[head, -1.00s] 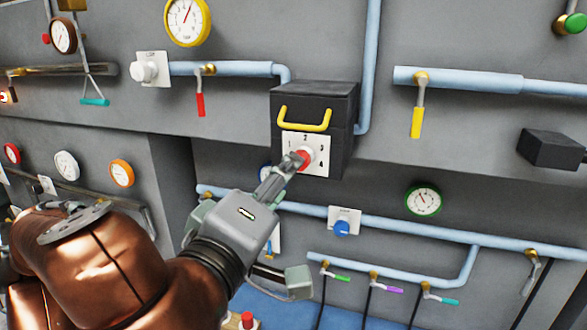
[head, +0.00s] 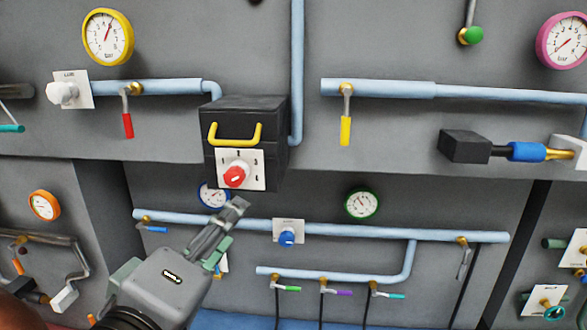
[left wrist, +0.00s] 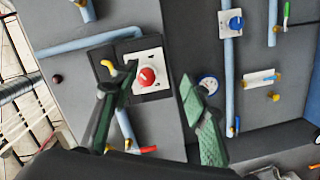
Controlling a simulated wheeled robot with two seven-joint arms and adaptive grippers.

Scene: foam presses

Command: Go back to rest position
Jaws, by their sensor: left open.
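My left gripper (head: 238,208) is in the lower left of the head view, just below the black box (head: 245,118). It is open and empty. In the left wrist view its two green fingers (left wrist: 150,95) stand wide apart. The red knob (head: 236,175) sits on a white numbered plate on the front of the box. The knob also shows in the left wrist view (left wrist: 147,77), between the fingers and beyond them, clear of both. My right gripper is not in view.
A yellow handle (head: 234,140) is on the box above the knob. Blue pipes (head: 330,234) with a blue knob (head: 287,238) and several small levers run below. A yellow lever (head: 345,131) hangs at the right. A black block (head: 464,146) juts from the wall farther right.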

